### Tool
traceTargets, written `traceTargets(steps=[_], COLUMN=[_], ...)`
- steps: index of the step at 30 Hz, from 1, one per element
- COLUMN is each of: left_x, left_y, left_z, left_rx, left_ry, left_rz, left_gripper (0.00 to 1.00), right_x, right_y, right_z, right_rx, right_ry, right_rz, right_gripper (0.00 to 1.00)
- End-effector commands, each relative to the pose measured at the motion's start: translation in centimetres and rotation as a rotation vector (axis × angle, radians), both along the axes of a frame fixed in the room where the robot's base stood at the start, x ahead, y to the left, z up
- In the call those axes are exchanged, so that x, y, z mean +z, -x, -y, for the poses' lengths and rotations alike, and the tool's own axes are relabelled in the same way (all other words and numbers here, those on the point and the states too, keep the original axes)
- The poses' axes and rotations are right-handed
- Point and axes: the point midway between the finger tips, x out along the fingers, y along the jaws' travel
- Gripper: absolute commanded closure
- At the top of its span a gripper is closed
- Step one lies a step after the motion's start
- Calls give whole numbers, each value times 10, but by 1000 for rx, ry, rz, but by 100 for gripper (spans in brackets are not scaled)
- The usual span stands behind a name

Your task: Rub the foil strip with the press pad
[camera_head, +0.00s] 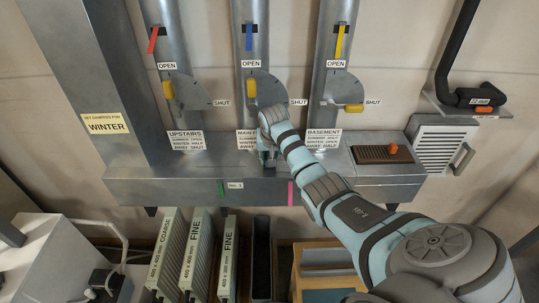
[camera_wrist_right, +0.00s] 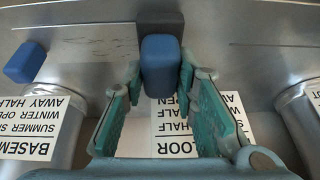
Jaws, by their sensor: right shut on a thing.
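My right gripper (camera_head: 268,158) reaches down to the top of the metal box below the MAIN pipe. In the right wrist view its fingers (camera_wrist_right: 160,95) are closed around a blue block (camera_wrist_right: 162,65) with a dark grey part (camera_wrist_right: 160,22) behind it. The block looks like the press pad. It is at the metal surface; I cannot tell whether it touches. Faint crease-like marks (camera_wrist_right: 115,45) show on the metal beside it. I cannot tell whether they belong to the foil strip, which I cannot pick out clearly. My left gripper is not in view.
Three pipes with yellow damper handles (camera_head: 354,107) rise behind the box (camera_head: 140,180). A brown ridged block (camera_head: 382,153) sits on the right. Another blue piece (camera_wrist_right: 25,62) shows in the wrist view. Filters (camera_head: 195,255) stand below left; a vent (camera_head: 440,145) is at right.

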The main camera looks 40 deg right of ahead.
Motion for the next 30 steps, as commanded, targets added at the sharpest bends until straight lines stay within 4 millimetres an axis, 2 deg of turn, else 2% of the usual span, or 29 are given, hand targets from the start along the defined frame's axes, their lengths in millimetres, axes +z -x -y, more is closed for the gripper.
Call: traceTargets(steps=[5, 14, 21, 26, 30], left_x=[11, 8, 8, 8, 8], left_y=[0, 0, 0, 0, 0], left_z=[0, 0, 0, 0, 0], left_rx=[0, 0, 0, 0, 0], left_ry=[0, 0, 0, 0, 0], left_rz=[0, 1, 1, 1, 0], left_gripper=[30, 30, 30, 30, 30], right_x=[3, 0, -2, -2, -3], right_y=[12, 25, 42, 47, 57], right_z=[15, 32, 54, 60, 74], right_rx=[-2, -1, -2, -1, -2], right_ry=[3, 2, 3, 2, 3], right_rz=[-2, -3, -2, -2, -4], right_gripper=[100, 100, 100, 100, 100])
